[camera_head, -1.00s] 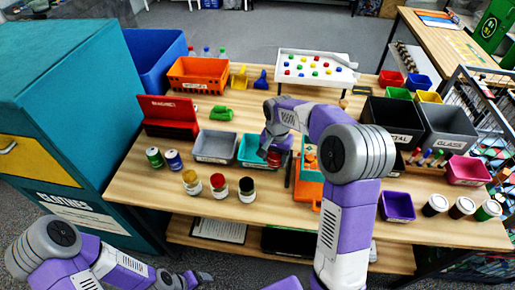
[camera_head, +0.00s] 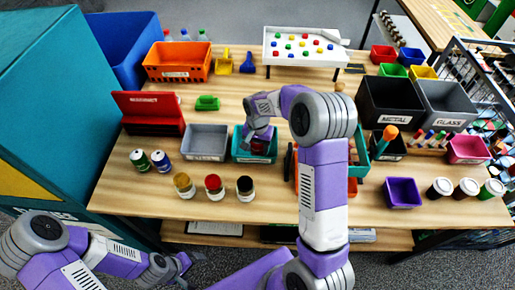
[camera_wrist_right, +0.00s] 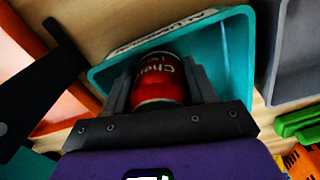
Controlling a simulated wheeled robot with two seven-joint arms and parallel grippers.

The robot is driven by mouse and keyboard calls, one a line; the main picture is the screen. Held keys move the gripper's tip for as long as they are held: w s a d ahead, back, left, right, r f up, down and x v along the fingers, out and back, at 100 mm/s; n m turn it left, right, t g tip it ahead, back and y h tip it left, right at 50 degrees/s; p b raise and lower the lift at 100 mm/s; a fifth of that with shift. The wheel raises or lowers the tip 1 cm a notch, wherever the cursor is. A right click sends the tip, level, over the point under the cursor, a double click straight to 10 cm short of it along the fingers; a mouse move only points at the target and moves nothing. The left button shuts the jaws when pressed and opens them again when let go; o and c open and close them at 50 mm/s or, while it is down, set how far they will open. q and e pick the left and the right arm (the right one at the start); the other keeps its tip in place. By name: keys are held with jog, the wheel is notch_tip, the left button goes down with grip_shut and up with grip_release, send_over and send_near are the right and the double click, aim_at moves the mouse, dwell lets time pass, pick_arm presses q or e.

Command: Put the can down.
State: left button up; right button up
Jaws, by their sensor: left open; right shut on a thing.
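The red can (camera_wrist_right: 160,82) stands between the two fingers of my right gripper (camera_wrist_right: 162,90) in the right wrist view. The can is inside the teal bin (camera_wrist_right: 238,50); whether it touches the floor of the bin is hidden. In the head view the can (camera_head: 259,146) is a small red patch under my right gripper (camera_head: 258,139), over the teal bin (camera_head: 240,155). My right gripper is shut on the can. My left gripper (camera_head: 180,268) is open and empty, low at the left, in front of the table.
A grey bin (camera_head: 204,155) stands left of the teal bin, with a red toolbox (camera_head: 150,118) beyond. Jars (camera_head: 214,187) stand in front. A dark upright part (camera_head: 288,162) and an orange thing are close on the right. The front right tabletop has a purple bin (camera_head: 402,193).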

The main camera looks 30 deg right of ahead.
jog(key=shift+f, duration=0.4)
jog(key=shift+f, duration=0.35)
jog(key=o, duration=1)
notch_tip(320, 180, up, 13)
jog(key=shift+f+p, duration=0.1)
jog(key=shift+p, duration=0.85)
